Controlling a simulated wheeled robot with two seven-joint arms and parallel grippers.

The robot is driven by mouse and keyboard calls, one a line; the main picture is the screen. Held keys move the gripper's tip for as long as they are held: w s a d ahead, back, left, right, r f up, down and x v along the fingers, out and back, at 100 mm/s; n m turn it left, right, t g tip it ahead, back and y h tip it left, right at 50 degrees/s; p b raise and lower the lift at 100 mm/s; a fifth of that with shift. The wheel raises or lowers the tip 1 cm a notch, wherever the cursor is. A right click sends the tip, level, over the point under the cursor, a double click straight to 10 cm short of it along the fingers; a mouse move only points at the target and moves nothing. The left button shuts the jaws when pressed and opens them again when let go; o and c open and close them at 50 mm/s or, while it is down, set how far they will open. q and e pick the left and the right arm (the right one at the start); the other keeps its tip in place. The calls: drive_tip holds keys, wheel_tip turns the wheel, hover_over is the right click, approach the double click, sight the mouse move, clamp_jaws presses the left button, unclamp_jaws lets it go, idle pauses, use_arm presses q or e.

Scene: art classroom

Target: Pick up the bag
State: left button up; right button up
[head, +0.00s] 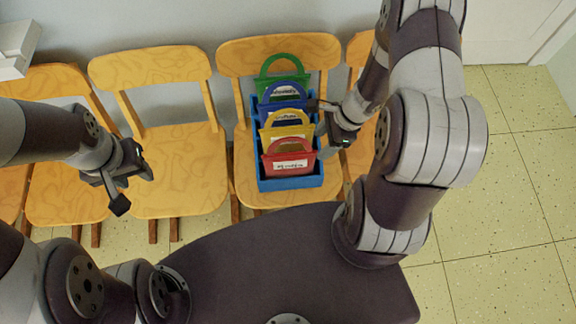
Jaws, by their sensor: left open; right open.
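Several bags with loop handles and white labels stand in a row in a blue bin on a wooden chair. From back to front they are a green bag (281,60), a blue bag (283,82), a yellow bag (283,119) and a red bag (290,160). My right gripper (319,117) is open at the right side of the bin, its fingers beside the blue and yellow bags. I cannot tell whether it touches either one. My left gripper (133,190) is open and empty, over the chair to the left, away from the bags.
The blue bin (291,184) rests on the seat of a wooden chair (240,170). The chair to its left (170,150) has an empty seat. More chairs stand along the wall on both sides. A white object (16,48) is at the upper left. The tiled floor (510,190) on the right is clear.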

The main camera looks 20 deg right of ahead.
sight(313, 151)
drive_tip(key=b+x, duration=0.1)
drive_tip(key=x, duration=0.5)
drive_tip(key=b+x, duration=0.1)
drive_tip(key=x, duration=0.2)
drive_tip(key=shift+w+d+f+b, duration=0.1)
drive_tip(key=shift+w+d+b, duration=0.2)
drive_tip(key=shift+a, duration=0.1)
clamp_jaws()
